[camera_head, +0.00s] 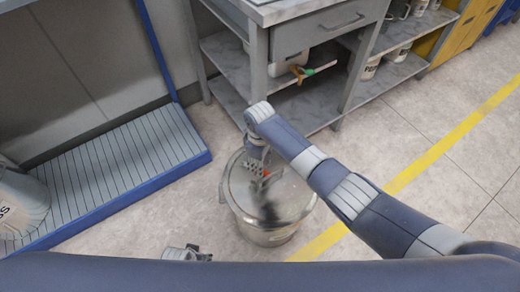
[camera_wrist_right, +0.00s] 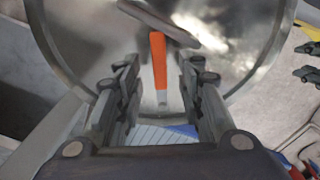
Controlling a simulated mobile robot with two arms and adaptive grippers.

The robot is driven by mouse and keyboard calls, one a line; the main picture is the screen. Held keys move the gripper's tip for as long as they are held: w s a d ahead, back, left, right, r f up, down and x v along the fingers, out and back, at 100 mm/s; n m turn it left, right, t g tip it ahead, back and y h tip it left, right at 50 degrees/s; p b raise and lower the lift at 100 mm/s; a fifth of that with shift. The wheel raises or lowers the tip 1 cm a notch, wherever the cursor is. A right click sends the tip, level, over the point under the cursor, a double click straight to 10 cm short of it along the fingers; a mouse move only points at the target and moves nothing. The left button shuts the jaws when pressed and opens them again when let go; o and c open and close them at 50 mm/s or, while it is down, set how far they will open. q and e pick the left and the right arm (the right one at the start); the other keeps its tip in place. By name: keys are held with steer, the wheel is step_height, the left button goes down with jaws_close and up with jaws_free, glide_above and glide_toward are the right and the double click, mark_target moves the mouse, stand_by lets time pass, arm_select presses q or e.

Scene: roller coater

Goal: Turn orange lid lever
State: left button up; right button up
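A round steel pot (camera_head: 270,238) stands on the floor with its shiny lid (camera_head: 290,195) on top. The orange lid lever (camera_wrist_right: 158,60) shows between the fingers of my right gripper (camera_wrist_right: 160,72) in the right wrist view. The gripper is open, with a gap on both sides of the lever. In the head view my right gripper (camera_head: 256,168) points down over the lid and hides most of the lever. A grey handle (camera_wrist_right: 165,22) crosses the lid by the lever's far end. My left gripper (camera_head: 186,253) is low in the head view, apart from the pot; its finger opening is unclear.
A grey workbench (camera_head: 320,45) with shelves stands behind the pot. A ribbed platform with a blue edge (camera_head: 130,203) is at the left, with a white container (camera_head: 25,205) on it. Free floor with a yellow line (camera_head: 425,160) lies to the right.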

step_height(320, 180, up, 9)
steer(key=shift+r, duration=0.15)
steer(key=shift+c, duration=0.2)
